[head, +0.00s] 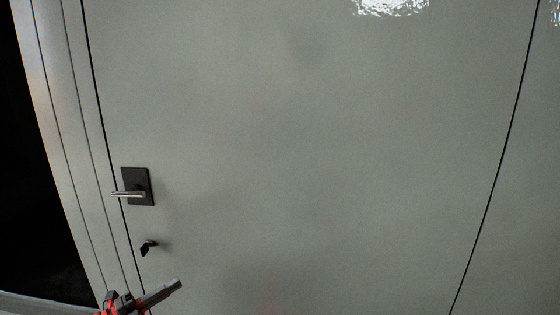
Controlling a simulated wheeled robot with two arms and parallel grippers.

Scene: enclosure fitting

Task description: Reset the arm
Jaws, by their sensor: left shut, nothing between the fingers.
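My left gripper (172,287) comes in at the bottom left of the head view, with red and dark grey parts. Its fingers are shut with nothing between them. It points up and to the right, in front of the lower left of a grey-green door (310,150). A silver lever handle (128,194) on a dark square plate (143,180) sits above the gripper. A small dark key or knob (147,247) is below the handle, just above the gripper. The gripper appears apart from both. My right gripper is not in view.
The door's seams run down at left and right. A grooved frame (65,130) stands left of it, with a black dark area beyond. A bright reflection (390,6) shows at the top. The door face is otherwise bare.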

